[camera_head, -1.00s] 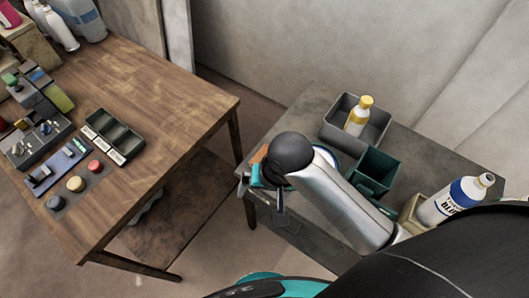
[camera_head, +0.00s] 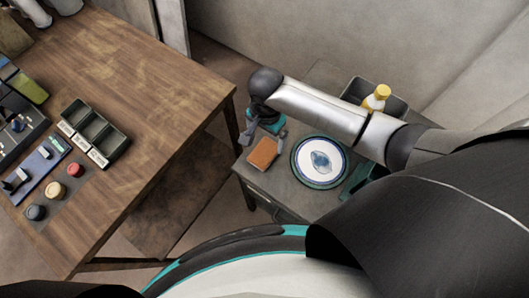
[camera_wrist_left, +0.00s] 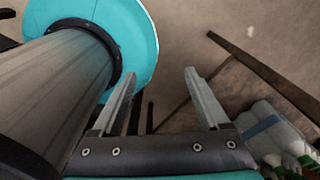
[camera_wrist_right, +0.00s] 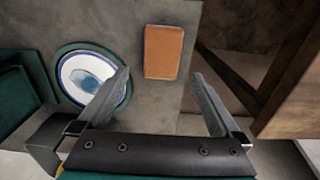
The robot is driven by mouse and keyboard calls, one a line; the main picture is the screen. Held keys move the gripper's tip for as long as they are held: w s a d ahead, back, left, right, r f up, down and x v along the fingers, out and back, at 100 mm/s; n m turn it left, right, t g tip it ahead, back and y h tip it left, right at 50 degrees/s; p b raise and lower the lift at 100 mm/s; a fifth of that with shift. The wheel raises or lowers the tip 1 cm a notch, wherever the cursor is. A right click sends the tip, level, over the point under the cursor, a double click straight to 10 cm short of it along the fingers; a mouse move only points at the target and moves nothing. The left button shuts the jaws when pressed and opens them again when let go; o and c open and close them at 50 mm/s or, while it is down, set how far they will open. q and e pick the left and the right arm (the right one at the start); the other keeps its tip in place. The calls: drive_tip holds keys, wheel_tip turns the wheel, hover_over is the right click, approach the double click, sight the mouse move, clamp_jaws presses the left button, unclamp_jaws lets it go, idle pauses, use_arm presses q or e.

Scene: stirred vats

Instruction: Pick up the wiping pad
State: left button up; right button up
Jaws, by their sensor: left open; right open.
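The wiping pad (camera_head: 263,153), an orange-brown rectangular block, lies on the grey side table near its left edge, left of a plate. It also shows in the right wrist view (camera_wrist_right: 163,52), ahead of the gap between the fingers. My right gripper (camera_head: 261,134) is open and empty, just behind the pad in the head view and apart from it. In the right wrist view my right gripper (camera_wrist_right: 165,100) has both fingers spread. My left gripper (camera_wrist_left: 158,85) is open and empty, above the floor and away from the pad; the head view does not show it.
A blue-rimmed plate (camera_head: 319,162) with a blue mark sits right of the pad. A grey bin (camera_head: 396,107) holds a yellow-capped bottle (camera_head: 376,98). A green bin (camera_head: 358,181) is partly hidden by my arm. The wooden table (camera_head: 150,80) stands left, across a gap.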

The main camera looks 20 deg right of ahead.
sight(265, 151)
drive_tip(key=shift+f, duration=0.85)
drive_tip(key=shift+f+b, duration=0.45)
drive_tip(key=shift+f, duration=0.4)
wheel_tip(265, 151, down, 4)
drive_tip(key=shift+w+f+b, duration=0.1)
drive_tip(key=shift+b, duration=0.75)
use_arm(q)
drive_tip(key=w+f, duration=0.2)
drive_tip(key=shift+w+f, duration=0.1)
drive_tip(key=shift+f, duration=0.3)
use_arm(e)
drive_tip(key=c, duration=1.2)
use_arm(q)
drive_tip(key=shift+s, duration=0.2)
